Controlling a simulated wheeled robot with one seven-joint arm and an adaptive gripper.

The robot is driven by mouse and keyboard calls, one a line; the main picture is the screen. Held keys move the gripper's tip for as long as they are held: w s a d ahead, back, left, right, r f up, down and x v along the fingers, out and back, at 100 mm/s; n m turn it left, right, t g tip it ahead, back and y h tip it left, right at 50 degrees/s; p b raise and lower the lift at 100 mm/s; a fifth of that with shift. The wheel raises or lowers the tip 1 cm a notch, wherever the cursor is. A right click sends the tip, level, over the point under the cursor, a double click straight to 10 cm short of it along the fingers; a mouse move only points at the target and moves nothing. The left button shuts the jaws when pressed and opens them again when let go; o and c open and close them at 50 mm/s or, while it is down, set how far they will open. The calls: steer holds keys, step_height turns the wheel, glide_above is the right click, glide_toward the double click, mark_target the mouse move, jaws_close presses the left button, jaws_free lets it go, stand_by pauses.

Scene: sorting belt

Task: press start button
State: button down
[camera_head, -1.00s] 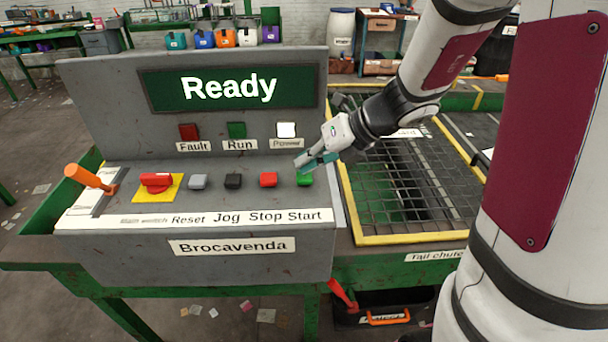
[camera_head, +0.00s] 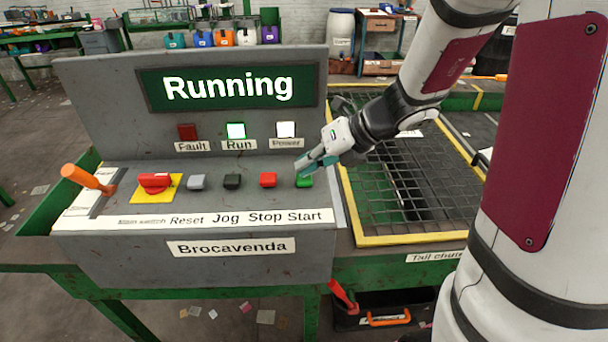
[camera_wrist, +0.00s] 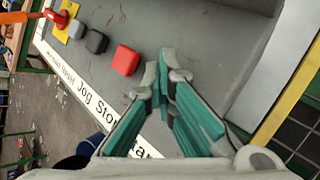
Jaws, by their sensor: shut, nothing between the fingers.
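The green start button (camera_head: 304,181) is the rightmost in the button row on the grey control panel (camera_head: 130,240), above the word Start. My gripper (camera_head: 302,168) is shut and empty, with its fingertips at the start button; whether they touch it I cannot tell. In the wrist view the closed teal fingers (camera_wrist: 165,90) hide the start button. The display (camera_head: 230,88) reads "Running". The Run lamp (camera_head: 236,130) and the Power lamp (camera_head: 286,129) are lit; the Fault lamp (camera_head: 187,132) is dark.
Left of the start button are the red stop button (camera_head: 268,179), black jog button (camera_head: 232,181), grey reset button (camera_head: 197,182), red main switch (camera_head: 155,182) and an orange lever (camera_head: 88,179). A yellow-edged mesh grid (camera_head: 410,185) lies right of the panel.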

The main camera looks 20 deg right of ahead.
steer(key=shift+r+p, duration=0.9)
steer(key=shift+r, duration=0.05)
step_height(320, 180, up, 2)
steer(key=shift+s+r+p, duration=0.1)
steer(key=shift+r+p, duration=0.1)
steer(key=shift+p, duration=0.8)
steer(key=shift+r+p, duration=1.05)
steer(key=shift+r, duration=0.25)
